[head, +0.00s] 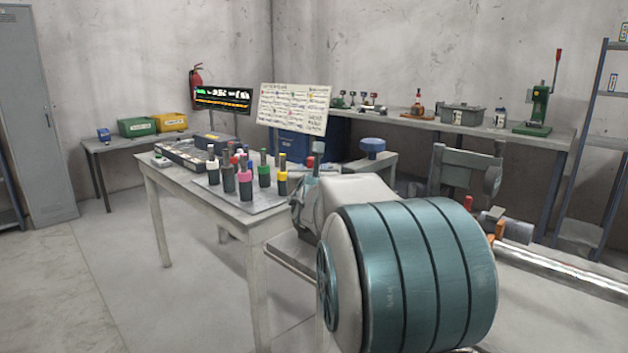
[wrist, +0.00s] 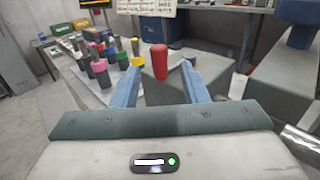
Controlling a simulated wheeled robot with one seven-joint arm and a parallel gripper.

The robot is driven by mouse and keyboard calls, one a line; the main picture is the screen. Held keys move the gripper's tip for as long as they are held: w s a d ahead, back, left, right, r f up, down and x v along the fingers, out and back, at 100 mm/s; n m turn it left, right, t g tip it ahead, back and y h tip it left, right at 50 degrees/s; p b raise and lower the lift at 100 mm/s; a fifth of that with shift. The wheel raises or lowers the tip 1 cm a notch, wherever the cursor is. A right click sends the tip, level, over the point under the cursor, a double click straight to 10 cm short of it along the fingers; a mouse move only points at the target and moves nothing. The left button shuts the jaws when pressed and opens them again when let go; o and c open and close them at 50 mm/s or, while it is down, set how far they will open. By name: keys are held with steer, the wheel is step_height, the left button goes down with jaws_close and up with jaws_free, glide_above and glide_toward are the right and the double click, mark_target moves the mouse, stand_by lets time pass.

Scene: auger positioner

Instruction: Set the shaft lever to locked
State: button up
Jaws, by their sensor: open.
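A lever with a red grip stands nearly upright in the wrist view (wrist: 159,62); its red tip also shows in the head view (head: 310,162). My gripper (wrist: 161,68) is open, with one blue finger on each side of the red grip. A gap shows between the grip and each finger. In the head view my gripper (head: 312,172) is partly hidden behind my own arm. The lever's lower end and pivot are hidden behind the gripper body, and I cannot read any locked mark.
A table (head: 160,180) at the left holds several coloured-collar tools on a plate (head: 235,199). A blue knob (head: 372,146) on a grey bracket stands right of the lever. A second red handle (head: 468,202) and a bright shaft (head: 575,270) are at the right. Open floor lies left.

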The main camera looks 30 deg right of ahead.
steer(key=v, duration=0.6)
steer(key=shift+s, duration=0.35)
steer(key=shift+a, duration=0.1)
steer(key=s+r+m+g+h+p, duration=0.25)
steer(key=s+m+g+p, duration=0.55)
steer(key=s+m+p, duration=0.8)
steer(key=s+a+f+m+g+y+p, duration=0.1)
steer(key=s+a+m+g+y+p, duration=0.1)
steer(key=s+a+m+y, duration=0.3)
steer(key=s+a+f+m+g+y+p, duration=0.1)
steer(key=s+a+m+g+y+p, duration=0.2)
steer(key=a+m, duration=0.7)
steer(key=s+a+y+p, duration=0.2)
steer(key=s+a, duration=0.1)
steer(key=a, duration=0.1)
steer(key=shift+s+d, duration=0.1)
steer(key=shift+s, duration=0.1)
steer(key=shift+c, duration=0.4)
